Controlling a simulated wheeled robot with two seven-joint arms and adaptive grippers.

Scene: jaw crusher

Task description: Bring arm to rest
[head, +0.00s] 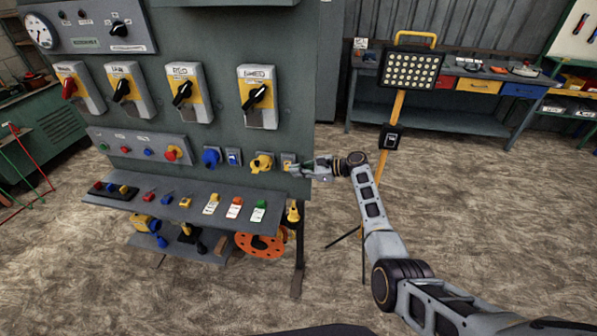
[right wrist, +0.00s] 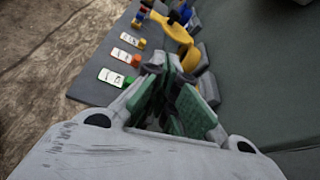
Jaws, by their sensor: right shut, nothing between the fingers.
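My right arm reaches in from the lower right in the head view. Its gripper (head: 296,168) is at the right edge of the grey control panel (head: 220,45), beside the yellow socket (head: 262,163). In the right wrist view the right gripper (right wrist: 168,72) has its fingertips together with nothing held, close to the panel face and the yellow socket (right wrist: 175,35). Whether the fingertips touch the panel cannot be told. My left gripper is not in view.
A shelf (head: 180,205) with padlocks and tags juts out below the panel. A work lamp (head: 411,70) on a yellow stand is just behind my right arm. A workbench (head: 440,115) stands at the back. The floor on the right is clear.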

